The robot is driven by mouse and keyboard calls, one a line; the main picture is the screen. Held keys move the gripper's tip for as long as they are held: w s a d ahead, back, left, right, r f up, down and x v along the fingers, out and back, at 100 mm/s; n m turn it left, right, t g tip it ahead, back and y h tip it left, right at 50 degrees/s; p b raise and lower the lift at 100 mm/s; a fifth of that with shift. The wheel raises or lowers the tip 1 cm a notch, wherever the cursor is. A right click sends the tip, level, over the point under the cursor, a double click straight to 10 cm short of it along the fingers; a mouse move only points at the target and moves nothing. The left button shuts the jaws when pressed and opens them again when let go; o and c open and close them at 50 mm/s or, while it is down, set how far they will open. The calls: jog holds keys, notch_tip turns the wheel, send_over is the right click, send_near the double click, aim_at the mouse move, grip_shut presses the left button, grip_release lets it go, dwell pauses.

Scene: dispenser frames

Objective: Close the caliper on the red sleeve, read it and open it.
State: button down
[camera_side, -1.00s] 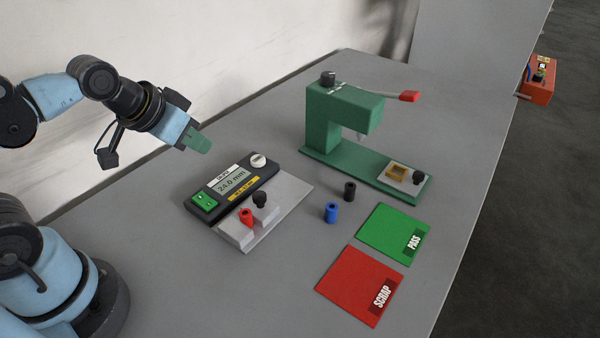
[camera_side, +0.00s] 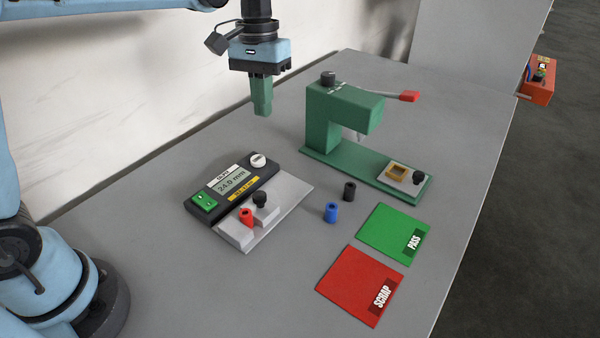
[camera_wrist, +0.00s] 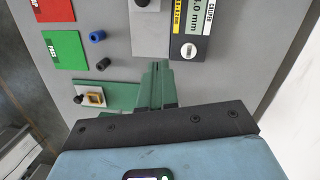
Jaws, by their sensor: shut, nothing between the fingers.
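The caliper (camera_side: 232,190) lies on the table with a dark display housing and a grey plate (camera_side: 289,199). Its display (camera_side: 232,183) reads 24.0 mm. The red sleeve (camera_side: 246,217) stands upright at the pale jaw blocks, beside the black knob (camera_side: 260,199); I cannot tell whether both jaws touch it. My gripper (camera_side: 263,112) is shut and empty, pointing down high above the table behind the caliper. In the wrist view, my gripper (camera_wrist: 157,66) shows below part of the caliper (camera_wrist: 189,30); the red sleeve is out of that view.
A green press (camera_side: 345,108) with a red-tipped lever (camera_side: 409,96) stands right of my gripper. A blue sleeve (camera_side: 331,212) and a black sleeve (camera_side: 349,191) stand right of the caliper. Green PASS (camera_side: 390,232) and red SCRAP (camera_side: 352,282) mats lie at the front right.

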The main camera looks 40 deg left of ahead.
aim_at(262, 193)
jog(key=d+f+g, duration=0.1)
jog(key=f, duration=0.3)
jog(key=f+g, duration=0.1)
jog(key=f, duration=0.3)
jog(key=d+f+g, duration=0.1)
jog(key=f, duration=0.3)
jog(key=shift+s+d+f+n, duration=0.2)
jog(key=shift+d+n, duration=0.1)
jog(key=s, duration=0.3)
jog(key=shift+d, duration=0.4)
jog(key=shift+s+d, duration=0.1)
jog(key=shift+s, duration=0.35)
jog(key=shift+s+d, duration=0.15)
jog(key=shift+s, duration=0.3)
